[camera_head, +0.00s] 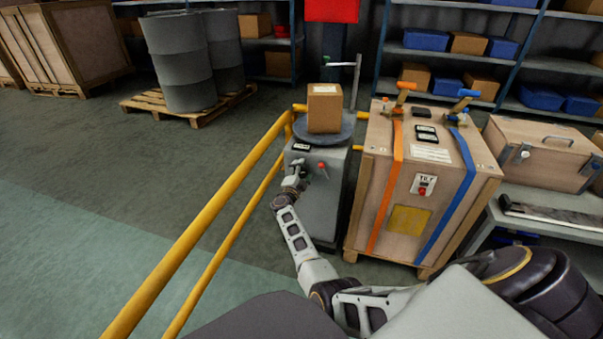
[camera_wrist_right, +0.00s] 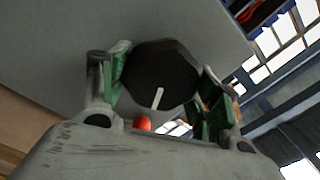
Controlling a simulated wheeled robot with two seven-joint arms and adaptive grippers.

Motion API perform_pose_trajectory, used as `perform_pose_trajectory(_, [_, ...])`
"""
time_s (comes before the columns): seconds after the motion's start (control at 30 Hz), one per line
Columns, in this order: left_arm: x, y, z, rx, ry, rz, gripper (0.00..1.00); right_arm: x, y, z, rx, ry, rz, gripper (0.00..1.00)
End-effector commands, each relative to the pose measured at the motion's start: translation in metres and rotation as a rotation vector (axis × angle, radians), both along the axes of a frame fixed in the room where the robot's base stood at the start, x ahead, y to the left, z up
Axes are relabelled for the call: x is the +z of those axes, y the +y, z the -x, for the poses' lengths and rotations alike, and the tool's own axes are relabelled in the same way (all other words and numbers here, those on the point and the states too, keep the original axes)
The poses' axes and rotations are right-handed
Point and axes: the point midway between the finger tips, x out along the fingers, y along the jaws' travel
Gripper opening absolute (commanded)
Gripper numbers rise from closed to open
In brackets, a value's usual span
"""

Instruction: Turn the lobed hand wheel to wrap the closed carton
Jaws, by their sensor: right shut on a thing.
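The closed brown carton (camera_head: 324,110) stands upright on the round grey turntable (camera_head: 341,133) of the grey wrapping machine (camera_head: 324,205). My right gripper (camera_head: 296,170) is at the front face of this machine, at its left side. In the right wrist view, the dark lobed hand wheel (camera_wrist_right: 160,72) with a pale pointer mark sits between the two green-padded fingers of my right gripper (camera_wrist_right: 163,95), which is shut on it. In the head view the wheel is mostly hidden by the gripper. My left gripper is not in view.
A red knob (camera_head: 321,166) sits beside the wheel. A yellow rail (camera_head: 215,205) runs along the machine's left. A strapped wooden crate (camera_head: 380,200) stands close on the right, with a wooden case (camera_head: 545,150) on a bench beyond. Drums (camera_head: 180,65) stand behind left.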

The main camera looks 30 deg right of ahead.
Motion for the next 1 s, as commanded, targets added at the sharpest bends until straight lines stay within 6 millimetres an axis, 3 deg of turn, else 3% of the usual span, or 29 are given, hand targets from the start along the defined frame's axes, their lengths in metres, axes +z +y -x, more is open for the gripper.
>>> perform_pose_trajectory(0.43, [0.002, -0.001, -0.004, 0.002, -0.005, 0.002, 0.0, -0.002, 0.001, 0.0, 0.0, -0.007, -0.009, 0.38])
perform_pose_trajectory(0.47, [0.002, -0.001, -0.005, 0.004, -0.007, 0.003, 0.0, -0.002, 0.001, 0.0, 0.0, -0.006, -0.008, 0.65])
perform_pose_trajectory(0.6, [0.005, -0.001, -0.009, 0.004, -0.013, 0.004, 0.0, -0.001, 0.001, 0.0, 0.0, -0.006, -0.008, 0.83])
perform_pose_trajectory(1.0, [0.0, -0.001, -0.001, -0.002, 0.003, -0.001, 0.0, 0.0, 0.0, 0.0, 0.0, -0.006, -0.005, 0.83])
